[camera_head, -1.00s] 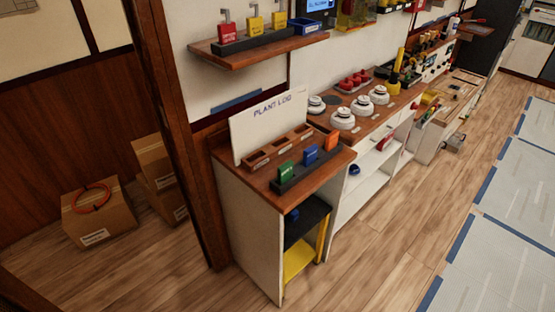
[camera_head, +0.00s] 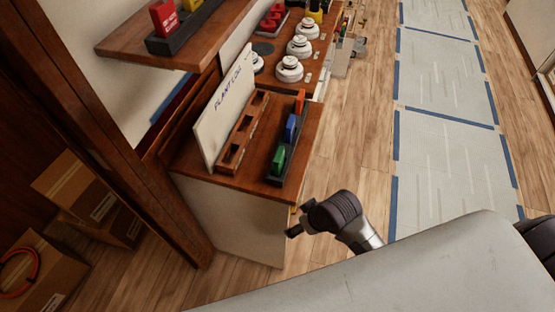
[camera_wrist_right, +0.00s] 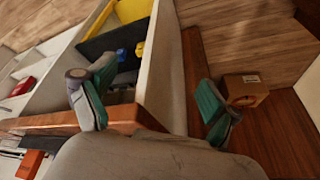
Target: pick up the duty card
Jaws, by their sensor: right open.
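Three coloured cards, green (camera_head: 278,159), blue (camera_head: 291,128) and orange (camera_head: 300,101), stand in a black holder (camera_head: 269,181) on the wooden cabinet top. I cannot tell which is the duty card. Behind them are a slotted wooden rack (camera_head: 233,150) and the white "Plant Log" board (camera_head: 213,125). My right gripper (camera_head: 294,222) is beside the cabinet's front right edge, apart from the cards. In the right wrist view the right gripper (camera_wrist_right: 148,92) is open and empty, with the cabinet side between and beyond its fingers; an orange piece (camera_wrist_right: 31,163) shows lower left. My left gripper is not in view.
A wooden shelf (camera_head: 125,48) with red and yellow pieces overhangs at upper left. A dark wooden post (camera_head: 110,140) and cardboard boxes (camera_head: 70,188) are at left. White round devices (camera_head: 289,68) stand on the counter behind. The floor to the right is open.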

